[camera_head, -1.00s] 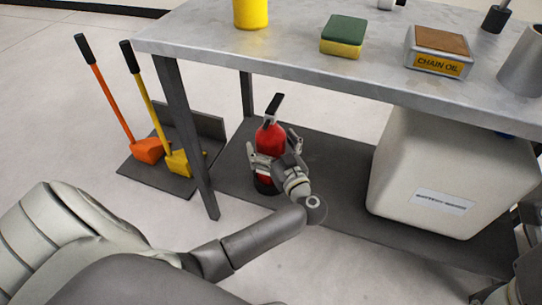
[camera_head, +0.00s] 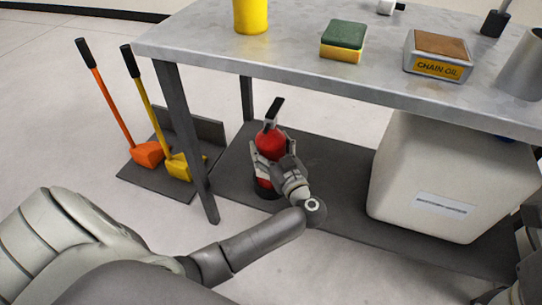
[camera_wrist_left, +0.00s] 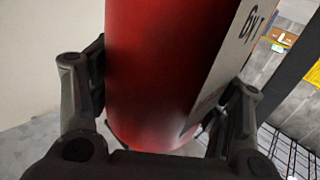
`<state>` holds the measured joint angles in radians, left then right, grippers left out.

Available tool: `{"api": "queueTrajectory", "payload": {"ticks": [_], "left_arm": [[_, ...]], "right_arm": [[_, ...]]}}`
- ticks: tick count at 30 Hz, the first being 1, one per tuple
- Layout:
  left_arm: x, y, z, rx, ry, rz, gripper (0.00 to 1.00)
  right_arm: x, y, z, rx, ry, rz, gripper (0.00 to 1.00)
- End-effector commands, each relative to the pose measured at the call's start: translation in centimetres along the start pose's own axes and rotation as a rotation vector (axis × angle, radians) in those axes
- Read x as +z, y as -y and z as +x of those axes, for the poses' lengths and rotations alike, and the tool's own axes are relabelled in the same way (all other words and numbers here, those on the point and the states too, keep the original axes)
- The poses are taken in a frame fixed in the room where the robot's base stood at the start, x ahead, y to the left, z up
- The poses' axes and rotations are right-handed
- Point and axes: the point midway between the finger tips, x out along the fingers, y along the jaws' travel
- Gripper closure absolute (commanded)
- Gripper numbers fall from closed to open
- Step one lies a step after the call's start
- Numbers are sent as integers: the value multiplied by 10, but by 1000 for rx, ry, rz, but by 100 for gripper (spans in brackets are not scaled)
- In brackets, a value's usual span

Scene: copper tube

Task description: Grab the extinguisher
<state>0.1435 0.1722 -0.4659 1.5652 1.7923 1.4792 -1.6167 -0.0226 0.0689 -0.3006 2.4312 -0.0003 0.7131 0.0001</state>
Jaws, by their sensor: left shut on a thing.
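The red extinguisher (camera_head: 270,143), with a black handle on top, stands upright on the dark lower shelf under the metal table. My left gripper (camera_head: 276,170) is shut on its body from the front. In the left wrist view the red body with a white label, the extinguisher (camera_wrist_left: 160,70), fills the space between the two fingers of my left gripper (camera_wrist_left: 160,110). The extinguisher's dark base is partly hidden behind the gripper; I cannot tell whether it is clear of the shelf.
The table (camera_head: 290,55) overhangs the extinguisher, with a leg (camera_head: 187,140) to its left. A large white container (camera_head: 440,175) stands right on the lower shelf (camera_head: 330,165). Orange (camera_head: 146,153) and yellow (camera_head: 178,166) long-handled tools stand left. A sponge (camera_head: 343,40) and chain oil box (camera_head: 438,55) are on top.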

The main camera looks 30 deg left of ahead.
Motion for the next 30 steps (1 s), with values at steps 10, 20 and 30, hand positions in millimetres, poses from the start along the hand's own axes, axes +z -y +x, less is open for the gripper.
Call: {"api": "queueTrajectory", "payload": {"ticks": [10,20,30], "left_arm": [[-6,-1,0,0,-7,-5,100],[-40,-1,0,-1,-7,-8,100],[-82,-1,0,0,-7,-6,100]], "right_arm": [[0,0,2,0,-1,0,38],[1,-2,-7,26,68,7,38],[-5,-2,-19,60,149,19,38]]}}
